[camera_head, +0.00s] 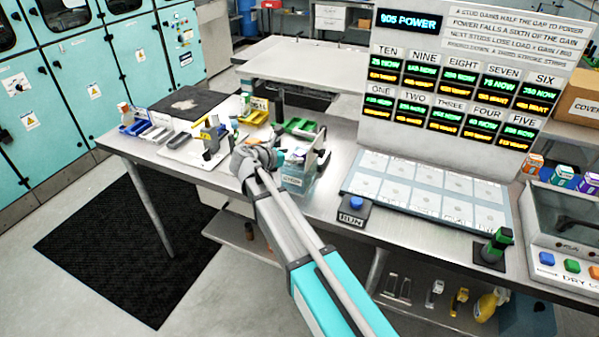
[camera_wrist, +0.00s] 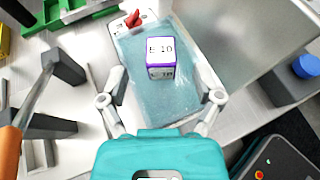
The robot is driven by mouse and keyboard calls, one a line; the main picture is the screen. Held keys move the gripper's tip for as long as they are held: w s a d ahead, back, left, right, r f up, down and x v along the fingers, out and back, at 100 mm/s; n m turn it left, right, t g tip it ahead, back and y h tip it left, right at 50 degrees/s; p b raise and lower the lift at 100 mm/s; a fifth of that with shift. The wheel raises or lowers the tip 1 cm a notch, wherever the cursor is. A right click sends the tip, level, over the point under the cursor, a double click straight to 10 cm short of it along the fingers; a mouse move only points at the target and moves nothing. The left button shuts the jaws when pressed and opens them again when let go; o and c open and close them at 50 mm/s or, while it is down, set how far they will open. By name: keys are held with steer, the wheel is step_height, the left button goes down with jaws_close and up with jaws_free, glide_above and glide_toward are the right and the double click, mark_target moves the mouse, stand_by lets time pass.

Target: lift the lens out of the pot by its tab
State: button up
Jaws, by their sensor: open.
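My gripper (camera_wrist: 162,100) is open, its two fingers spread on either side of a clear, pale-blue box-like vessel (camera_wrist: 160,108) in the wrist view, which may be the pot. A white block with purple edges (camera_wrist: 160,50), marked "E 10", shows beyond the fingertips, over or in the vessel. It is not between the fingers; I cannot tell whether it is the lens or its tab. In the head view my gripper (camera_head: 262,155) is over the bench, just left of the labelled clear box (camera_head: 292,181). My arm hides part of that area.
A small red piece (camera_wrist: 132,18) lies beyond the block. A dark post (camera_wrist: 62,66) stands left, a grey panel (camera_wrist: 240,40) right. In the head view a blue button (camera_head: 356,202) and white grid board (camera_head: 430,190) lie right; a yellow-handled stand (camera_head: 211,135) and trays lie left.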

mark_target(296, 154)
steer(key=shift+b+x, duration=0.55)
steer(key=shift+x, duration=1.4)
jaws_close()
